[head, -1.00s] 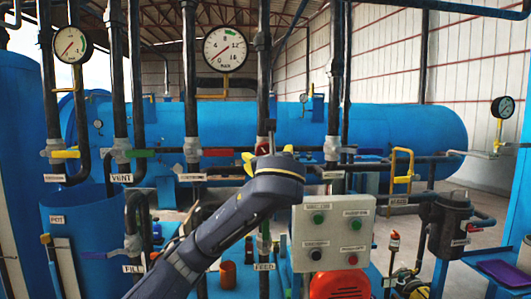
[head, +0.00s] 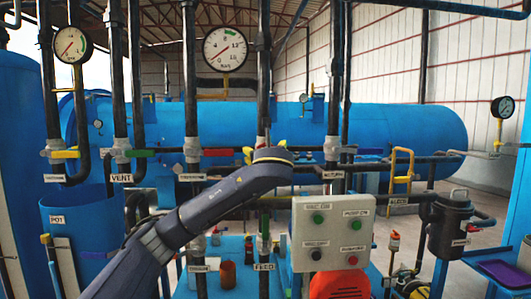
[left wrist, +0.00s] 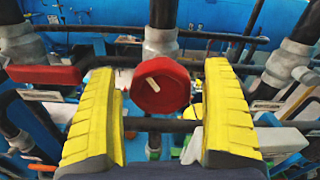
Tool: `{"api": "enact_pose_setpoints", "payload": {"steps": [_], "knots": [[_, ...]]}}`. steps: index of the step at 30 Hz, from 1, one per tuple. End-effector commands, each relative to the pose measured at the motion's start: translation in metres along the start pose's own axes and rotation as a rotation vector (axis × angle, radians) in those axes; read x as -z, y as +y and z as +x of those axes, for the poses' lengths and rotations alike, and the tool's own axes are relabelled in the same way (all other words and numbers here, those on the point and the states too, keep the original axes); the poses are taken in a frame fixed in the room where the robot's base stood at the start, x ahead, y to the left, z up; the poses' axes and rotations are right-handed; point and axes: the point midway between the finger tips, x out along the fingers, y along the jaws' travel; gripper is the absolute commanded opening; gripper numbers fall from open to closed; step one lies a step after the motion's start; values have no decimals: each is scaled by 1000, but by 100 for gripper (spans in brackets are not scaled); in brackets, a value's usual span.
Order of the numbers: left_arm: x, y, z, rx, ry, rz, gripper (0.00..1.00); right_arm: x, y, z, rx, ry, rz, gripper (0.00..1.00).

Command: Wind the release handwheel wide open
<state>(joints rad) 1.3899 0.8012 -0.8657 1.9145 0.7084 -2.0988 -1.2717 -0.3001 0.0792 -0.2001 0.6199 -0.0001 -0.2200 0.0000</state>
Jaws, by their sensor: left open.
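The release handwheel is a red knob (left wrist: 160,86) with a pale mark on its face, on a dark vertical pipe in the left wrist view. My left gripper (left wrist: 165,112) is open, with one yellow finger on each side of the handwheel. Gaps show between the fingers and the rim, so I see no contact. In the head view my left gripper (head: 265,148) is at the middle pipe, mostly behind my own wrist, and the handwheel is hidden there. My right gripper is not in view.
A red lever (left wrist: 45,75) lies just left of the left finger. A push-button box (head: 333,233) stands right of my arm. Vertical pipes flank the middle one. A large gauge (head: 225,49) hangs above, and a blue tank (head: 390,128) lies behind.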

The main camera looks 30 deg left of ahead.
Motion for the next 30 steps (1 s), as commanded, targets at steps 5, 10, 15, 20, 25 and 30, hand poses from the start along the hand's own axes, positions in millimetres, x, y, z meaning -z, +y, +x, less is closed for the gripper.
{"api": "enact_pose_setpoints", "payload": {"steps": [5, 10, 15, 20, 25, 30], "knots": [[0, 0, 1, 0, 0, 0, 84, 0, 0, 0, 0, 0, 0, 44], [0, 0, 1, 0, 0, 0, 81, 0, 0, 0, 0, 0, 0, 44], [0, 0, 1, 0, 0, 0, 61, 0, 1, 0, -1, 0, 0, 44], [0, 0, 1, 0, 0, 0, 42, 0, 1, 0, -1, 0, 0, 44], [0, 0, 1, 0, 0, -1, 30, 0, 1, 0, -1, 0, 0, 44], [0, 0, 1, -1, 0, -17, 30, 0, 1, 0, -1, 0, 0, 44]]}}
